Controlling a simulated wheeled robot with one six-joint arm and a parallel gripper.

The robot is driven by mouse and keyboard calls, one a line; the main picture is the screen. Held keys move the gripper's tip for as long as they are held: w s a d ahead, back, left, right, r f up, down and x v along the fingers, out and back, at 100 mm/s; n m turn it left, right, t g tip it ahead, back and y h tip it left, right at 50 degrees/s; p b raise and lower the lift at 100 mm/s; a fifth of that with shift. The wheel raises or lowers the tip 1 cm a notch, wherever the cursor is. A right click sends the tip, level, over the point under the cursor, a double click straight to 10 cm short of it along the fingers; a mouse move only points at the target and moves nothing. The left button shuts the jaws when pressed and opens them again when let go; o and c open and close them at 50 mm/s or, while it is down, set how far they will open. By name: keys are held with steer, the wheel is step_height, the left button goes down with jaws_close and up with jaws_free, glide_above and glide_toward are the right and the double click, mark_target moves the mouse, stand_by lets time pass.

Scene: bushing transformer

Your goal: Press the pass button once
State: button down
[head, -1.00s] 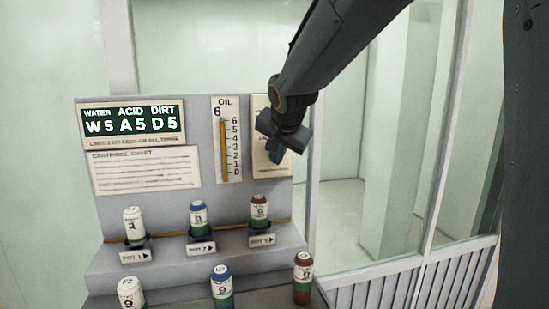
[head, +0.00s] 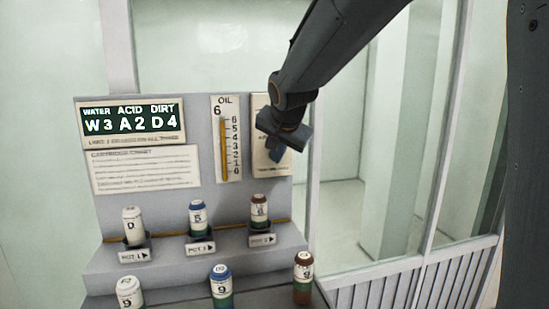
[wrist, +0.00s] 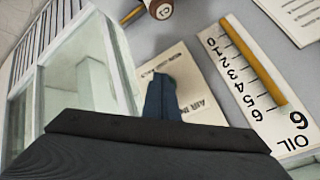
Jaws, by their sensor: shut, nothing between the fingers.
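My gripper (head: 276,154) is shut and empty, with its blue-grey fingers at the cream plate (head: 259,112) right of the oil gauge. In the wrist view the fingers (wrist: 160,82) lie over the same plate (wrist: 195,72), which has lettering only partly readable. No pass button can be made out; the fingers and wrist cover part of the plate. I cannot tell whether the fingertips touch it. The display (head: 132,120) reads W3 A2 D4. The oil gauge (head: 228,140) reads 6.
A cartridge chart (head: 145,170) hangs below the display. White (head: 133,225), blue-capped (head: 198,217) and brown-capped (head: 259,211) cartridges stand in pots on the ledge, with several more in front. A glazed partition (head: 340,230) stands to the right.

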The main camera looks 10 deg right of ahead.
steer(key=shift+s, duration=0.15)
steer(key=shift+s+b, duration=0.5)
steer(key=shift+s, duration=2.45)
